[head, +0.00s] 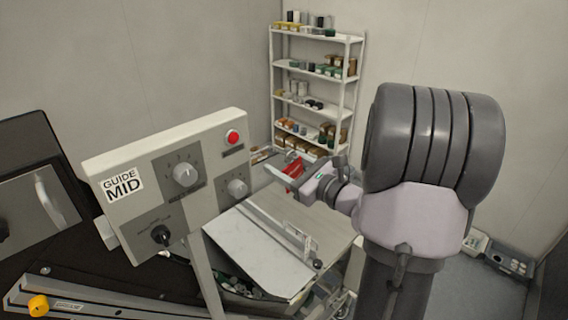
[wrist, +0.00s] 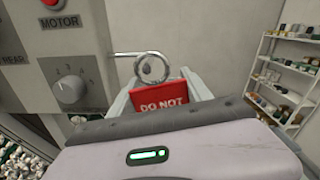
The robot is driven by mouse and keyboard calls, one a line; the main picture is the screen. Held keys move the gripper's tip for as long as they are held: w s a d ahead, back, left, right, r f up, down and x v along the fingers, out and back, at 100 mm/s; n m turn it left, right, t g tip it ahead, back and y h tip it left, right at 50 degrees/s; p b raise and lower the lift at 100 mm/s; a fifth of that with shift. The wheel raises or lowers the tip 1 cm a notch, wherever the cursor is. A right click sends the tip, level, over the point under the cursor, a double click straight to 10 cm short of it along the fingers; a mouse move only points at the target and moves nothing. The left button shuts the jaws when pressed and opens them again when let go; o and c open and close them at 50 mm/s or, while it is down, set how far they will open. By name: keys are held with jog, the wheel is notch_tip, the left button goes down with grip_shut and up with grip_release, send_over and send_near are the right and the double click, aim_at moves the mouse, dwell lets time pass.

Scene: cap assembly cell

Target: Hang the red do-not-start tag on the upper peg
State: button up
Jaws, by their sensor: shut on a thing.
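The red tag (wrist: 163,103), with "DO NOT" in white letters, is held between the fingers of my gripper (wrist: 158,92) in the wrist view. Its lower part is hidden behind my gripper body. A metal ring (wrist: 137,70) stands up at the tag's top edge. A thin metal peg (wrist: 121,54) sticks out to the right from the grey panel and reaches the ring; I cannot tell whether it passes through. In the head view the tag (head: 293,172) shows small in my gripper (head: 291,166), right of the panel (head: 205,140). No second peg is clearly visible.
A shelf rack (head: 357,75) stands at the back. Open air lies right of the panel.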

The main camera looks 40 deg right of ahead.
jog(key=o, duration=1.4)
